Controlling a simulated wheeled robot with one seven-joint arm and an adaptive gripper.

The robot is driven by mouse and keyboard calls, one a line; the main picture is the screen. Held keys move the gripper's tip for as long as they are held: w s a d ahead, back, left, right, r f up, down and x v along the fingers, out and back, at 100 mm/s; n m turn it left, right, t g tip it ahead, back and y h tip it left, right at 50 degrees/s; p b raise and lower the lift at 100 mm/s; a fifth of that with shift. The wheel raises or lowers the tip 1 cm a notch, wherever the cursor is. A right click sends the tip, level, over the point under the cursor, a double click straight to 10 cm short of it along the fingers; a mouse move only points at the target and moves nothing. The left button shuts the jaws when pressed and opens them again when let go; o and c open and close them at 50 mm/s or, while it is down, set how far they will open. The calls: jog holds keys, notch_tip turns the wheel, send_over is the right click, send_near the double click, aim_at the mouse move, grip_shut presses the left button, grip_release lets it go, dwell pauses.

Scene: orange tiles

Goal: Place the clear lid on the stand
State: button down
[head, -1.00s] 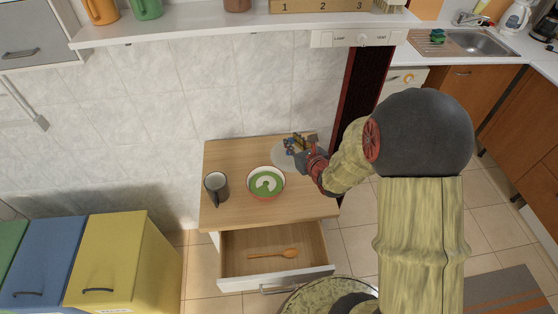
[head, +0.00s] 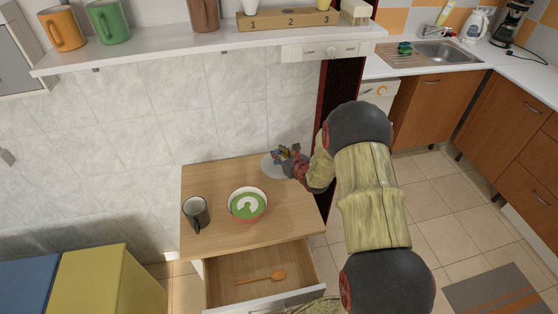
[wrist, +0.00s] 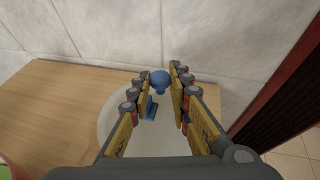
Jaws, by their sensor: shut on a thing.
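The clear lid (head: 269,168) is a pale see-through disc at the back right of the wooden cabinet top. In the wrist view its rim (wrist: 108,112) spreads below my fingers. My gripper (head: 284,155) is over the lid. In the wrist view my gripper (wrist: 161,80) has its fingertips on either side of a round blue knob (wrist: 160,77), shut on it. A smaller blue part (wrist: 150,106) shows just below the knob. I cannot tell whether the lid touches the cabinet top. I cannot make out a separate stand.
The cabinet top (head: 262,228) also bears a red-rimmed bowl (head: 247,203) and a dark mug (head: 195,212). Its drawer (head: 240,265) is open, with a wooden spoon (head: 262,277) inside. The tiled wall (wrist: 100,35) is close behind. A shelf (head: 150,47) hangs above.

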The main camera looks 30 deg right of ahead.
jog(key=shift+f+b, duration=0.3)
jog(key=shift+f, duration=1.2)
jog(key=c, duration=1.7)
grip_release()
jog(key=shift+s+f, duration=0.1)
jog(key=shift+f, duration=0.05)
jog(key=shift+o, duration=0.2)
